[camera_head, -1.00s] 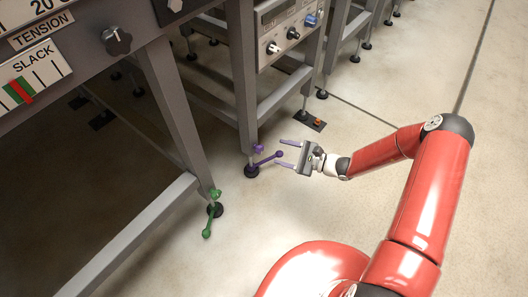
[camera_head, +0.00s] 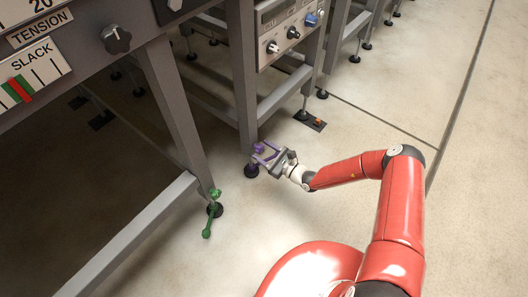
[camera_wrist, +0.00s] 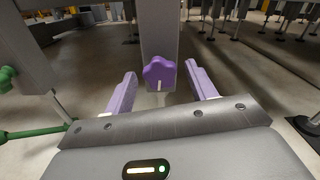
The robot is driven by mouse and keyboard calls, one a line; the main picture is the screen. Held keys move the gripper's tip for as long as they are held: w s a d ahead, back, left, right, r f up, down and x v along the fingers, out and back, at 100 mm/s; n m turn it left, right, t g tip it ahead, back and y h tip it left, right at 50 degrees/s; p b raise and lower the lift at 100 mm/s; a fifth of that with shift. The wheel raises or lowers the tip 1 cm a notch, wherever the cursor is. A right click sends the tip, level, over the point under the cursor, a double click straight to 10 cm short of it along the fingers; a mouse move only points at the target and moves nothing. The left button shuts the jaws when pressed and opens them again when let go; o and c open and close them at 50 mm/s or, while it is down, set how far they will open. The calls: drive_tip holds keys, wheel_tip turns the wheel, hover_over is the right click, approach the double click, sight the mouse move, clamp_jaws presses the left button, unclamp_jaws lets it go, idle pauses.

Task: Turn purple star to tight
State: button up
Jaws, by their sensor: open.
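The purple star (camera_head: 258,148) is a small lobed knob low on the leg of the middle machine frame. In the wrist view the purple star (camera_wrist: 159,73) faces me, with a pale mark on its lower part. My gripper (camera_head: 262,151) is at this leg, open, with purple fingers. In the wrist view my gripper (camera_wrist: 161,72) has one finger on each side of the star, with a gap on both sides. The purple lever below the star is mostly hidden by my gripper in the head view.
A green knob and lever (camera_head: 210,210) are on the nearer frame's leg at left; the green lever (camera_wrist: 35,133) also shows at left in the wrist view. The floor at right is clear.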

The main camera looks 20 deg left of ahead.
drive_tip(key=shift+a, duration=0.1)
drive_tip(key=c, duration=1)
